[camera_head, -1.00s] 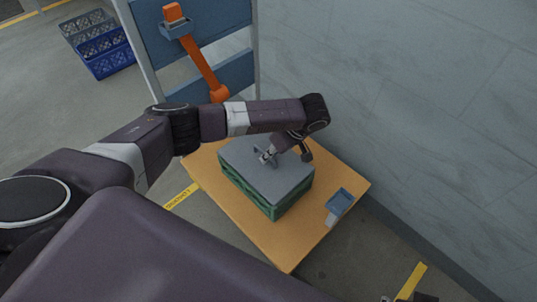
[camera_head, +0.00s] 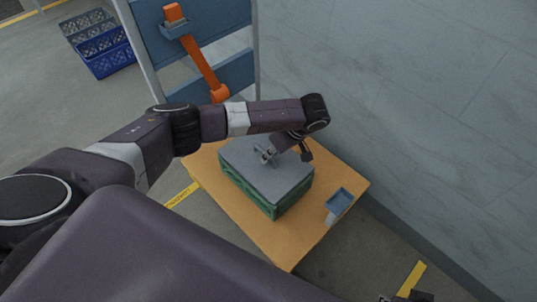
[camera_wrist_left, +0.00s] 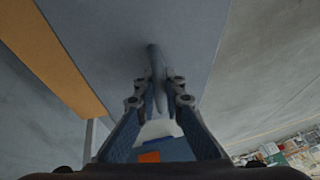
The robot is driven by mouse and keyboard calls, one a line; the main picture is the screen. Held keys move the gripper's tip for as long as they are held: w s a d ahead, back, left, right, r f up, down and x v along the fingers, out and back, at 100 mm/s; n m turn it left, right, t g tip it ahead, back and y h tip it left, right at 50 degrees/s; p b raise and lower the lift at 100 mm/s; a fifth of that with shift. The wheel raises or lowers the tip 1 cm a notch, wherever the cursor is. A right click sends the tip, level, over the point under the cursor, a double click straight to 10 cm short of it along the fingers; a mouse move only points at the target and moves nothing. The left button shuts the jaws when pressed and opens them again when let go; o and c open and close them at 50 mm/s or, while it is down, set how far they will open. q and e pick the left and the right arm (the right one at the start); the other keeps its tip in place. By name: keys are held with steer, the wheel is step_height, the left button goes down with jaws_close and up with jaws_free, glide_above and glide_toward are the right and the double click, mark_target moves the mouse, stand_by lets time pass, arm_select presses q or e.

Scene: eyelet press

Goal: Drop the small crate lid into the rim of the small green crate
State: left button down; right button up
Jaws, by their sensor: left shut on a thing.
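The small crate lid (camera_head: 273,180) is a flat grey-blue panel lying over the top of the small green crate (camera_head: 277,207) on the orange table. In the head view the lid looks level and covers the crate's opening; whether its edge sits inside the rim I cannot tell. My left gripper (camera_head: 266,155) is shut on the lid's handle near the lid's far part. In the left wrist view the two fingers (camera_wrist_left: 158,95) close on the bar-like handle, with the lid's surface (camera_wrist_left: 120,30) filling the top. A dark part of my right gripper (camera_head: 415,297) shows at the bottom right edge, cut off.
A wall (camera_head: 430,120) runs close behind. A blue rack with an orange tool (camera_head: 203,65) stands at the far left side, and blue crates (camera_head: 97,45) lie on the floor beyond.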

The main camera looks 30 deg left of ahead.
steer(key=shift+w+f, duration=0.15)
steer(key=shift+w, duration=0.1)
steer(key=shift+a+f, duration=0.15)
steer(key=shift+f, duration=0.3)
arm_select(q)
steer(key=shift+p, duration=0.3)
arm_select(e)
steer(key=shift+f, duration=0.25)
steer(key=shift+f, duration=0.1)
steer(key=shift+f, duration=0.25)
steer(key=shift+f, duration=0.2)
steer(key=shift+w+r, duration=0.1)
steer(key=shift+r, duration=0.05)
steer(key=shift+w, duration=0.1)
